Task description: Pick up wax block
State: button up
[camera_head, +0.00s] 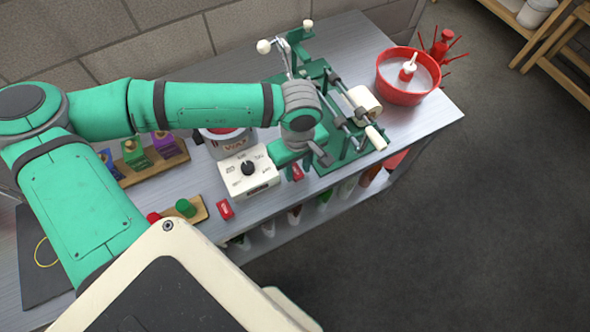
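A small red block with a pale mark (225,209), which looks like a wax block, lies on the metal bench near its front edge. A second small red block (297,173) shows just below my gripper, partly hidden by it. My gripper (308,160) is over the bench's front part, right of the white dial box. Its fingertips are small and mostly hidden, so I cannot tell whether they are open or touch the second block.
A white heater box with a dial (262,183) and a wax pot (229,148) stand left of my gripper. A green bench machine (345,140) is close on the right. A red bowl (404,97) stands farther right. A wooden holder (200,208) carries red and green pieces.

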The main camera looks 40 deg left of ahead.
jog(key=shift+f, duration=0.65)
jog(key=c, duration=0.8)
jog(key=shift+r, duration=0.15)
